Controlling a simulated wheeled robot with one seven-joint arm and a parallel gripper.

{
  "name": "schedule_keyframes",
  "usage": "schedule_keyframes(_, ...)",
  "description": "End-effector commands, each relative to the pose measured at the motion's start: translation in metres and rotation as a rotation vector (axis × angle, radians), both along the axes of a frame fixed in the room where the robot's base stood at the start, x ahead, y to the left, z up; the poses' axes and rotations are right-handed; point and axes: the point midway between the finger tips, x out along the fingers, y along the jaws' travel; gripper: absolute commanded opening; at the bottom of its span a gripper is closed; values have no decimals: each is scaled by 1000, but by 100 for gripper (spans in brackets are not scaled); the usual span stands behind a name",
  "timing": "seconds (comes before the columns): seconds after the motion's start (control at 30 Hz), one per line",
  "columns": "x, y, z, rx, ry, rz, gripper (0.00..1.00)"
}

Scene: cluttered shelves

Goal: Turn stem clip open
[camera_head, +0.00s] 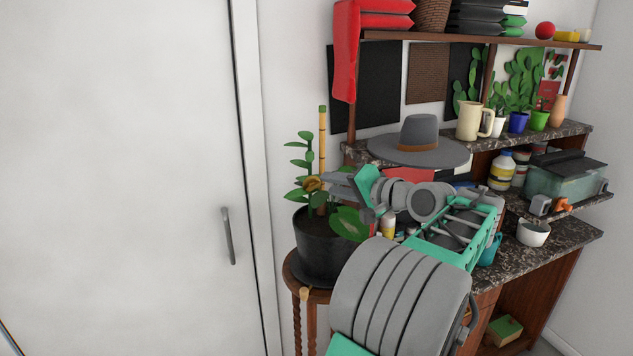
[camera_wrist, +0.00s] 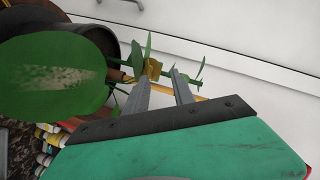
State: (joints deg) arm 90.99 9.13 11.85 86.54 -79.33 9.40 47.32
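A gold-yellow stem clip (camera_head: 313,184) sits on the stem and the yellow stake (camera_head: 322,135) of a potted plant (camera_head: 299,165). My gripper (camera_head: 331,180) reaches the clip from the right, its fingertips close to it. In the wrist view, the two fingers of my gripper (camera_wrist: 159,74) stand apart with a visible gap. The clip (camera_wrist: 153,68) shows just past the left fingertip, near the mouth of the gap. I cannot tell whether a finger touches it. Whether the clip is open or closed is too small to tell.
The black pot (camera_head: 318,255) stands on a round wooden stand (camera_head: 292,270). A large leaf (camera_wrist: 50,75) fills the wrist view's left. Shelves (camera_head: 540,262) with a grey hat (camera_head: 418,140), jug (camera_head: 472,120) and bottles are at right. A white door (camera_head: 130,180) is left, with clear space before it.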

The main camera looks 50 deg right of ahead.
Motion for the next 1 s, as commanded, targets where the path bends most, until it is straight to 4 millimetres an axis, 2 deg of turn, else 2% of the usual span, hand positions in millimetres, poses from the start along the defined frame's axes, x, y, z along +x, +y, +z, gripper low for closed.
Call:
schedule_keyframes(0.03,-10,-6,-19,7,-18,-11,30)
schedule_keyframes(0.17,-26,-15,-26,18,-47,-28,30)
schedule_keyframes(0.27,-27,-18,-24,21,-55,-35,30)
schedule_keyframes(0.37,-14,-21,-23,22,-55,-35,30)
schedule_keyframes(0.6,30,-29,-30,21,-53,-37,30)
schedule_keyframes(0.7,40,-31,-33,21,-53,-38,30)
schedule_keyframes(1.0,44,-31,-34,19,-53,-37,28)
